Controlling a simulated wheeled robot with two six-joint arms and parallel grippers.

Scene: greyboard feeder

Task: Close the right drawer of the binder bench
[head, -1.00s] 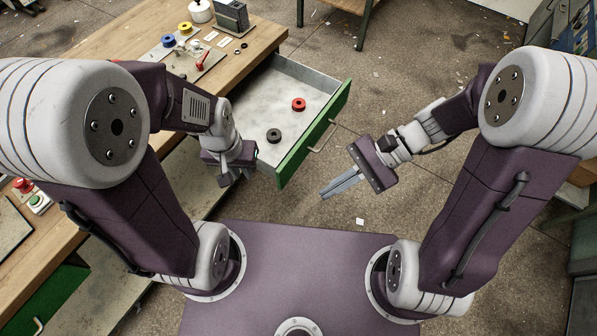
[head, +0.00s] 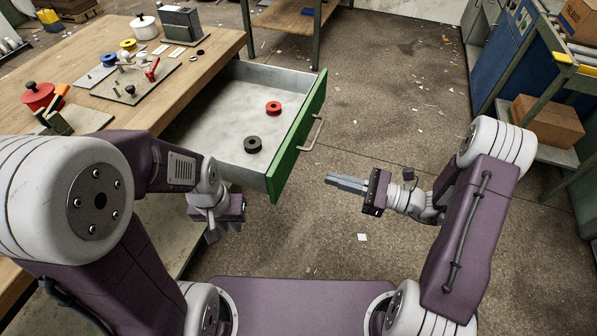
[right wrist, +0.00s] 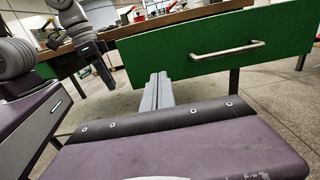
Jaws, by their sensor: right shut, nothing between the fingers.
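The right drawer (head: 298,140) of the binder bench is pulled out, with a green front and a metal bar handle (head: 312,133).
The wooden bench top (head: 205,70) carries a plate with small parts, coloured spools and a red pot (head: 37,96). A shelf with a cardboard box (head: 547,120) stands at the right. The floor (head: 400,100) right of the drawer is open, with paper scraps.

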